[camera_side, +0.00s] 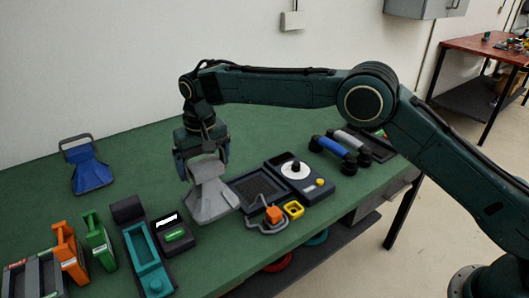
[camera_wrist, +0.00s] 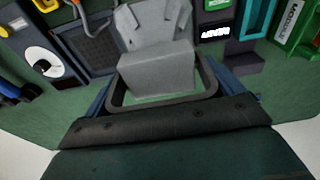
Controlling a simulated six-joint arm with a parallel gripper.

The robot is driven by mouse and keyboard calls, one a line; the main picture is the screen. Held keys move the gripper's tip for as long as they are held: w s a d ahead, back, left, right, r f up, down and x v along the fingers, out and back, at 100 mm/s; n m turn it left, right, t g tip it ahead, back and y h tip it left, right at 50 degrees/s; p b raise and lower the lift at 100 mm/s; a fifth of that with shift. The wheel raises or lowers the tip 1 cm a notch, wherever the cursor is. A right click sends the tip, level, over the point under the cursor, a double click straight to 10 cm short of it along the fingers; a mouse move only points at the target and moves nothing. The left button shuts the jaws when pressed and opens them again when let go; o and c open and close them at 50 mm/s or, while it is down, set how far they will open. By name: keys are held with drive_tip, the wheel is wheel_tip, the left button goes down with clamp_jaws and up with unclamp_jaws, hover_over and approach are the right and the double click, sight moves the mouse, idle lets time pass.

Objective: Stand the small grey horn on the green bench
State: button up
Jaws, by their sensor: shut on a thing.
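The small grey horn (camera_side: 212,198) hangs below my gripper (camera_side: 202,158) in the side view, its flared end down and close to the green bench (camera_side: 135,150). I cannot tell whether it touches the bench. My gripper is shut on the horn's upper part. In the wrist view the grey horn (camera_wrist: 157,70) fills the top middle, with a dark loop around its near end, between the blue fingers of my gripper (camera_wrist: 160,104). The horn looks roughly upright. A larger-looking blue horn (camera_side: 91,176) with a grey loop stands apart at the left back of the bench.
A dark panel with a white dial (camera_side: 295,169) and a dark mesh unit lie right of the horn. An orange plug (camera_side: 273,214) and yellow frame (camera_side: 293,209) lie in front. A black label device (camera_side: 175,234), teal cradle (camera_side: 147,262) and green handset (camera_side: 98,240) stand left.

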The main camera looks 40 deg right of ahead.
sight(207, 182)
drive_tip(key=shift+f, duration=3.1)
drive_tip(key=o, duration=1.3)
drive_tip(key=shift+f, duration=0.1)
drive_tip(key=r, duration=0.4)
drive_tip(key=s+r, duration=0.1)
drive_tip(key=r, duration=0.7)
drive_tip(key=shift+s+r, duration=0.1)
drive_tip(key=shift+s, duration=0.1)
drive_tip(key=shift+r, duration=0.1)
